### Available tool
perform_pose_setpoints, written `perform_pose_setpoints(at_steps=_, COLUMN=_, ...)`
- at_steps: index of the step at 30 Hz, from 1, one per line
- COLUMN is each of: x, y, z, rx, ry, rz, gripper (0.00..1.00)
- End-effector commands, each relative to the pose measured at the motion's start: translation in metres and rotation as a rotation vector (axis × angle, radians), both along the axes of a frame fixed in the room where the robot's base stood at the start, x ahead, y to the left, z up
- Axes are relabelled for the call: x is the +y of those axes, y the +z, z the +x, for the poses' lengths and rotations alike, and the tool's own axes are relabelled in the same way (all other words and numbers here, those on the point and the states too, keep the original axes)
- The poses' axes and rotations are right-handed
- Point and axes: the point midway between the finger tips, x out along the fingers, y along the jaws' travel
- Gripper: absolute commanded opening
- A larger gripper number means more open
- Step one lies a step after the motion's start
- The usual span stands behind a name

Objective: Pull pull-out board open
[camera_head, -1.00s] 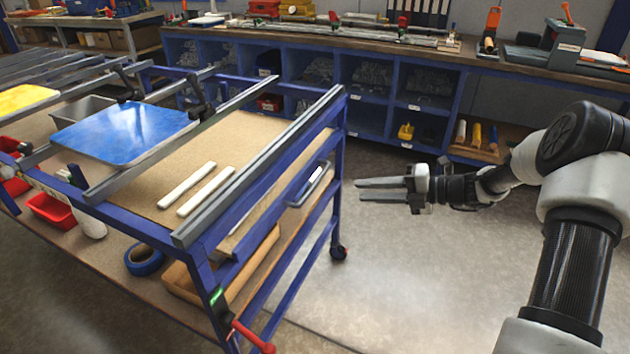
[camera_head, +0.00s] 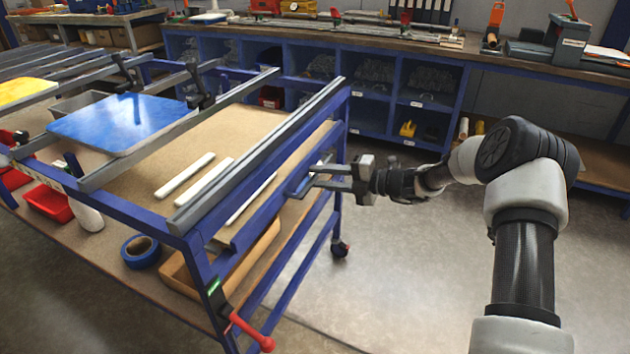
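The pull-out board (camera_head: 233,229) sits under the top frame at the right end of the blue workbench. Only a narrow strip of it shows between the grey top rail and the blue side rail. Its handle (camera_head: 299,187) is on the right end face, near the far corner. My gripper (camera_head: 314,176) comes at it from the right, its two grey fingers apart and pointing left. The fingertips are at the handle and overlap it in the picture. I cannot tell whether they touch it. The fingers hide part of the handle.
A red clamp handle (camera_head: 250,332) sticks out at the workbench's near right corner. A blue panel (camera_head: 125,124) lies across the bench rails. A shelf unit (camera_head: 370,95) stands behind. The floor (camera_head: 400,270) right of the bench is clear.

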Motion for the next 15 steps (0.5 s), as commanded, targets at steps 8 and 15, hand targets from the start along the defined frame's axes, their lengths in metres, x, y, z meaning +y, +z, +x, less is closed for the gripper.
perform_pose_setpoints(at_steps=8, x=0.021, y=-0.004, z=0.008, rx=-0.001, ry=0.000, rz=0.000, gripper=0.29)
perform_pose_setpoints(at_steps=15, x=0.021, y=-0.004, z=0.008, rx=-0.001, ry=0.000, rz=0.000, gripper=0.29)
